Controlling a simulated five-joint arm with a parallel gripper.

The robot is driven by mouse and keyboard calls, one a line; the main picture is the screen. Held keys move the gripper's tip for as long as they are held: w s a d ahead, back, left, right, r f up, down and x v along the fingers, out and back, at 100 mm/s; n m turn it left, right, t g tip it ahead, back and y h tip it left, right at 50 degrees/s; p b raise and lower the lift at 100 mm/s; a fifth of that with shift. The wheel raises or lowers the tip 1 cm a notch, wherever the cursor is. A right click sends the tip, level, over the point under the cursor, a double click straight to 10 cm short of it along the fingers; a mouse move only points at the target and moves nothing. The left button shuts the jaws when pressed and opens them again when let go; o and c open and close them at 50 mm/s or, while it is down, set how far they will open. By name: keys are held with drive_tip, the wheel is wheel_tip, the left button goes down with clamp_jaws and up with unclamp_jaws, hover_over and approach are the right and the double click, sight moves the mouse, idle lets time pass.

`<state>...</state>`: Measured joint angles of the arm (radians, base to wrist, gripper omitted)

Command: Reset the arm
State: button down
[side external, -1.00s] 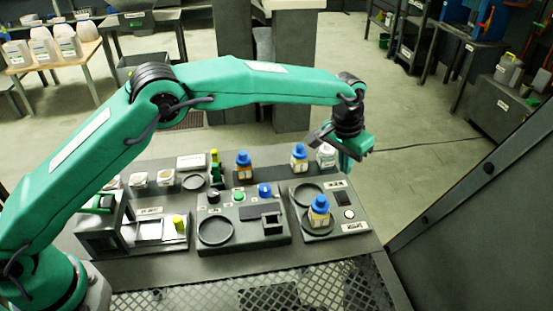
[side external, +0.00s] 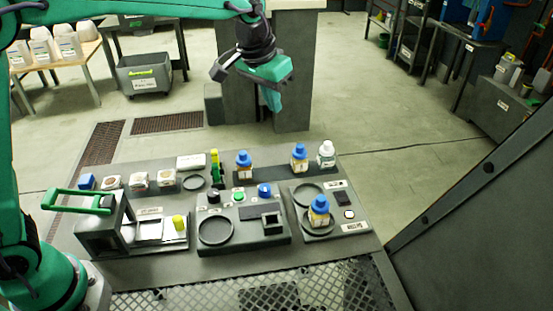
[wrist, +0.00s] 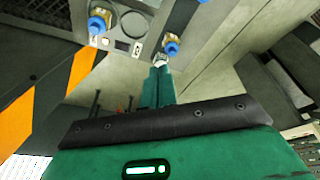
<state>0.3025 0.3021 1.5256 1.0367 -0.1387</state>
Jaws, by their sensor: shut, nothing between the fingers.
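My gripper (side external: 271,101) hangs high above the far side of the bench, shut and empty, with its fingers pointing down. In the wrist view its green fingers (wrist: 158,84) are together. Below it on the bench (side external: 330,262), a blue-capped bottle (side external: 319,212) stands on the right station, at its lower ring. Two more blue-capped bottles stand along the back, one at the middle (side external: 244,165) and one further right (side external: 299,157). A white bottle (side external: 326,154) stands beside the right one. Nothing touches my gripper.
A press-like device with a green handle (side external: 82,199) stands at the bench's left. A middle station has a ring (side external: 215,231) and coloured buttons. A dark partition (side external: 480,220) rises at the right. A grey pillar (side external: 293,85) stands behind my gripper. The air above the bench is clear.

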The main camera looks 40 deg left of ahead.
drive_tip(key=s+a+t, duration=0.1)
drive_tip(key=s+a, duration=0.4)
drive_tip(key=s, duration=0.4)
drive_tip(key=s+a+n, duration=0.1)
drive_tip(key=s+a, duration=0.4)
drive_tip(key=s, duration=0.4)
drive_tip(key=s+a+t+y, duration=0.1)
drive_tip(key=s+a, duration=0.4)
drive_tip(key=s, duration=0.4)
drive_tip(key=shift+s+a+f+n+t, duration=0.15)
drive_tip(key=shift+a+f+n+t, duration=0.15)
drive_tip(key=shift+n, duration=0.1)
